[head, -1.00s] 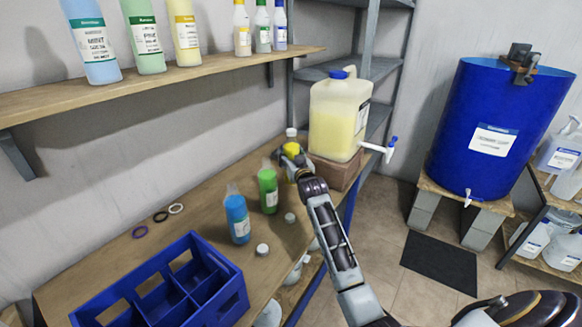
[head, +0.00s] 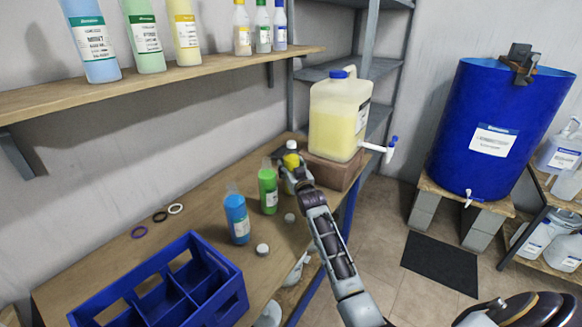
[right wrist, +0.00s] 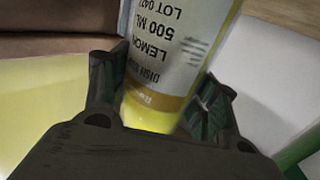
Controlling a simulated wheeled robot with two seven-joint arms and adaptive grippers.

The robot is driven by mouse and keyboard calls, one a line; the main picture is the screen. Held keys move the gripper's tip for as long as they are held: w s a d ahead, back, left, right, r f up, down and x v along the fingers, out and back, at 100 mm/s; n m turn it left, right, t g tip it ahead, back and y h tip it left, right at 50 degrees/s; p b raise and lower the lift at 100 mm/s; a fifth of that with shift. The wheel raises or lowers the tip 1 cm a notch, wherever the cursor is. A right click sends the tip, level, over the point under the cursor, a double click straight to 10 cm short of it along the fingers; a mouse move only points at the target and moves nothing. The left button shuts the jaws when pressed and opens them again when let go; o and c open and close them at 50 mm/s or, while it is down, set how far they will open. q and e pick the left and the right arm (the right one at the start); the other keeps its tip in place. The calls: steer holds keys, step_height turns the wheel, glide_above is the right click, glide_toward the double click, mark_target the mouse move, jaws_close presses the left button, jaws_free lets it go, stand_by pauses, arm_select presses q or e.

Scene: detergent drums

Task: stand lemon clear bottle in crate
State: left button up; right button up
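The lemon bottle (head: 290,161) is yellow with a white cap, near the back of the wooden bench in the head view. My right gripper (head: 298,179) is shut around it. In the right wrist view the bottle (right wrist: 165,70) sits between both fingers, its label reading lemon, 500 ml. I cannot tell whether its base touches the bench. The blue crate (head: 228,300) stands at the bench's near left end, with compartments that look empty. My left gripper is not in view.
A green bottle (head: 268,190) and a blue bottle (head: 237,218) stand between the lemon bottle and the crate. Loose caps (head: 262,249) and rings (head: 160,216) lie on the bench. A large yellow jug (head: 336,125) with a tap stands behind right on a block.

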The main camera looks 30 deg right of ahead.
steer(key=shift+o, duration=1.1)
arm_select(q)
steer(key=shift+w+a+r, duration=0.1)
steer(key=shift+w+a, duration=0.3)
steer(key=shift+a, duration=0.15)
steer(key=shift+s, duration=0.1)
arm_select(e)
steer(key=shift+r, duration=0.1)
steer(key=shift+s, duration=0.2)
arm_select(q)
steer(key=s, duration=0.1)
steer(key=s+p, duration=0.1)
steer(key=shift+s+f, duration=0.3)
arm_select(e)
steer(key=s, duration=0.3)
steer(key=s+a, duration=0.1)
steer(key=s, duration=0.3)
steer(key=s+a, duration=0.1)
steer(key=s, duration=0.3)
steer(key=shift+s, duration=0.25)
